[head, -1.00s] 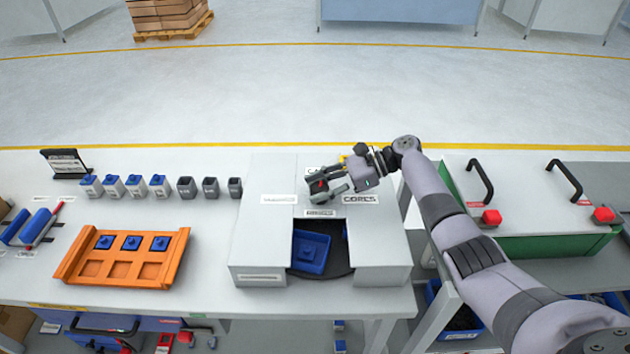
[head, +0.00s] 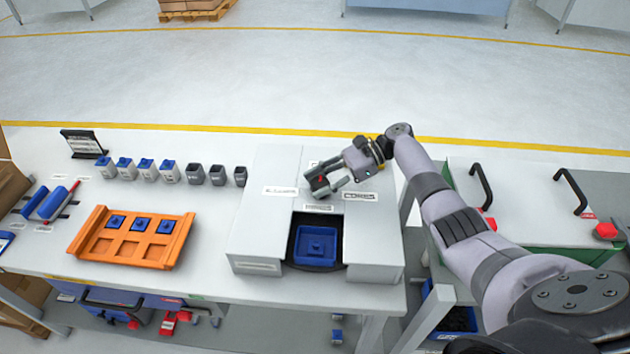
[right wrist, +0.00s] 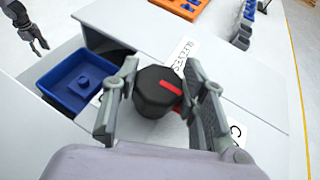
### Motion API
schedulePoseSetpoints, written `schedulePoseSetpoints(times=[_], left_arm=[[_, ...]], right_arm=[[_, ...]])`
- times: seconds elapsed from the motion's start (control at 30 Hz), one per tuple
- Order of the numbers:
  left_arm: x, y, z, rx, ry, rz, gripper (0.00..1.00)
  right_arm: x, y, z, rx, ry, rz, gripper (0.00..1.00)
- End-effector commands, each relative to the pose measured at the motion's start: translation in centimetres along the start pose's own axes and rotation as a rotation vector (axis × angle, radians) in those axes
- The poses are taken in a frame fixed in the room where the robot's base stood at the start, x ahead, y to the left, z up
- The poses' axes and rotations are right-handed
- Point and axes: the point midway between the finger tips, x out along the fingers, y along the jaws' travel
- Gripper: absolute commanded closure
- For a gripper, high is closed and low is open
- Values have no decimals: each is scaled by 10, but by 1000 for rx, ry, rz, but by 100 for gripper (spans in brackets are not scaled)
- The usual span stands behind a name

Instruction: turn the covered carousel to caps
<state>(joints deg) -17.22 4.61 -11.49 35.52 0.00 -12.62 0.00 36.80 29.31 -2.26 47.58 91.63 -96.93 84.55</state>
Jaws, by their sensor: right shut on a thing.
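The covered carousel is a white housing (head: 262,215) with a front opening, where a blue tray (head: 316,244) with a small raised square sits squarely. The tray also shows in the right wrist view (right wrist: 82,82). My right gripper (head: 325,188) is over the housing top, shut on a black knob (right wrist: 155,98) with a red stripe. The stripe points between the SLEEVES label (right wrist: 182,54) and a partly hidden label starting with C (right wrist: 236,132). The CORES label (head: 360,196) is on the right. My left gripper (right wrist: 38,42) shows small in the right wrist view, its fingers apart.
An orange tray (head: 130,240) with several blue pieces lies to the left. A row of grey cups (head: 195,174), some blue-topped, stands behind it. A green-sided box (head: 530,245) with black handles is at the right. The bench between orange tray and housing is clear.

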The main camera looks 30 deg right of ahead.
Motion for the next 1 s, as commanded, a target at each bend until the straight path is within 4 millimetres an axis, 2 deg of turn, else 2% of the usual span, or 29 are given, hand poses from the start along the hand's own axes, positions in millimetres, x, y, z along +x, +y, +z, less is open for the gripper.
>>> schedulePoseSetpoints(times=[0.3,0.33,0.6,1.0], left_arm=[[0,0,0,0,1,-1,60],[0,0,0,0,1,-1,60],[0,0,0,-1,1,-1,60],[0,-2,0,-1,1,-3,60]], right_arm=[[1,2,-3,7,5,5,100],[1,2,-3,7,5,5,59],[0,1,-2,3,2,2,41],[-4,0,-1,1,2,0,39]])
